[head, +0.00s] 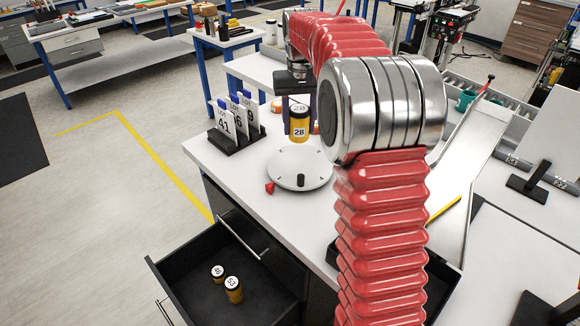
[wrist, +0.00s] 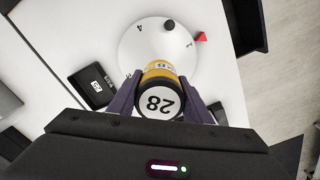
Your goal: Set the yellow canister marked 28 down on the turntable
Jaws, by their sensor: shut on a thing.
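The yellow canister marked 28 (head: 299,126) has a white label and a white lid with 28 on it. It also shows in the wrist view (wrist: 160,98), lid toward the camera. My gripper (wrist: 161,97) is shut on it, one dark finger on each side. In the head view the canister is upright and appears at the back edge of the white round turntable (head: 290,175); I cannot tell whether its base touches. The turntable also shows in the wrist view (wrist: 140,50), with a dark knob, numbers 4 and 1, and a red pointer beside it.
Lot cards in black stands (head: 236,128) are left of the turntable. An open drawer (head: 200,293) below holds two yellow canisters. A black labelled box (wrist: 94,86) lies beside the turntable in the wrist view. A metal chute (head: 465,165) is at right.

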